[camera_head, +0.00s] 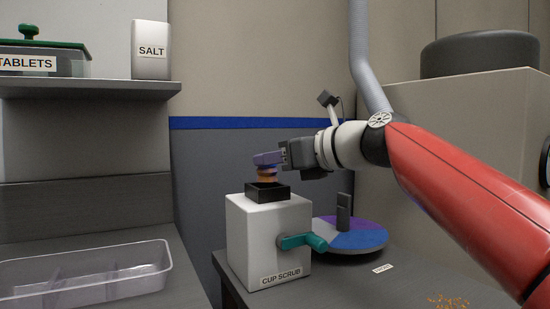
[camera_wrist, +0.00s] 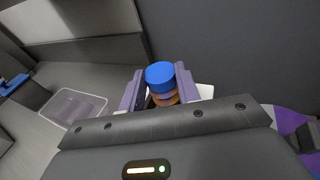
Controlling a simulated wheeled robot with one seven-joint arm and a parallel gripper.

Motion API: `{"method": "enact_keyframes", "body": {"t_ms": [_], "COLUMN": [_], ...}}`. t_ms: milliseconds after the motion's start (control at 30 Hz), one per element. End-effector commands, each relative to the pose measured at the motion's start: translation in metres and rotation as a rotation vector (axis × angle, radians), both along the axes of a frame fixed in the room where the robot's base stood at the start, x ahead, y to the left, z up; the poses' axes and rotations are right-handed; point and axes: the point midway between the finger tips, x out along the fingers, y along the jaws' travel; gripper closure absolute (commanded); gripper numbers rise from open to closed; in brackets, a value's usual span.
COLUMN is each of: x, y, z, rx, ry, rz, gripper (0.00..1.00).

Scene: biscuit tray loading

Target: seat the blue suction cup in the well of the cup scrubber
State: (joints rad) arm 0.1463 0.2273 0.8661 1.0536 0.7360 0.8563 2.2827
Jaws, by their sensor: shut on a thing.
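The blue suction cup (camera_wrist: 160,75) shows its round blue top between the purple fingers of my gripper (camera_wrist: 160,92) in the wrist view, with an orange part below it. In the head view my gripper (camera_head: 266,160) is shut on it, and the orange lower part (camera_head: 266,174) shows under the fingers. The cup scrubber (camera_head: 262,240) is a white box labelled CUP SCRUB with a black square well (camera_head: 267,193) on top and a teal handle (camera_head: 302,241). The cup is above the well. I cannot tell whether its bottom is inside the rim.
A purple and blue round turntable (camera_head: 350,235) with a dark post stands right of the scrubber. A clear divided tray (camera_head: 85,272) lies on the left counter. A SALT box (camera_head: 150,50) and a TABLETS container (camera_head: 40,60) stand on the shelf. Orange crumbs (camera_head: 447,302) lie front right.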

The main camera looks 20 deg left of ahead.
Motion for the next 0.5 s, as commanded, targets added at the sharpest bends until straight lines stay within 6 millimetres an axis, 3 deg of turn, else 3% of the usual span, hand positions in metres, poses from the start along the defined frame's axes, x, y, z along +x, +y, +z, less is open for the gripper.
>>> {"method": "enact_keyframes", "body": {"t_ms": [500], "x": [0.0], "y": [0.0], "z": [-0.014], "rx": [0.0], "ry": [0.0], "rz": [-0.001], "gripper": [0.92]}}
